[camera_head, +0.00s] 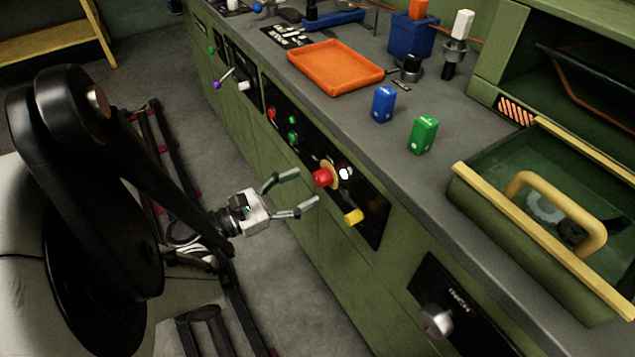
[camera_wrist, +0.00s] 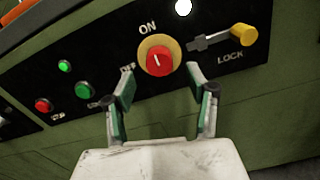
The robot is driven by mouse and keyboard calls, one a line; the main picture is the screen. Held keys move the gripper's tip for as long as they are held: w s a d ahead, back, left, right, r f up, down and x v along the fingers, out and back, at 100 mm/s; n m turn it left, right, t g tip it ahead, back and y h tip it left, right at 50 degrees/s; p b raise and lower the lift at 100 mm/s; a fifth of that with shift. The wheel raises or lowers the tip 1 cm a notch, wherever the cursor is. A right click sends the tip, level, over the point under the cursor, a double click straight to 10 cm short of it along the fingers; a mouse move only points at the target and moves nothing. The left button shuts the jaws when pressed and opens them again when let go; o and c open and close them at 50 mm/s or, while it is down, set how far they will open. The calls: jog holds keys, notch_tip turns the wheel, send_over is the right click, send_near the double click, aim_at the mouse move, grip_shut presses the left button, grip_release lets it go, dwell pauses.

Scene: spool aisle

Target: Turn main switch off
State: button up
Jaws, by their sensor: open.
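The main switch (camera_head: 322,177) is a red rotary knob on a yellow round plate, set in a black panel on the green cabinet front. It also shows in the wrist view (camera_wrist: 159,62), with "ON" printed above it and a partly hidden label at its lower left. A white mark on the knob points up, slightly left, toward "ON". My gripper (camera_head: 303,188) is open and empty, its fingers pointing at the panel. In the wrist view its fingertips (camera_wrist: 160,75) are spread to either side of the knob's lower part. I cannot tell whether they touch it.
A yellow lock handle (camera_wrist: 243,35) sticks out right of the switch. Green buttons (camera_wrist: 83,90) and a red button (camera_wrist: 43,105) are at its left. A white lamp (camera_head: 345,173) is lit above. The counter holds an orange tray (camera_head: 335,67) and a green bin (camera_head: 480,205).

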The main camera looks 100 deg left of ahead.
aim_at(317, 181)
jog(key=shift+b+x, duration=0.45)
jog(key=shift+x, duration=1.9)
jog(key=c, duration=1.1)
jog(key=shift+c, duration=0.2)
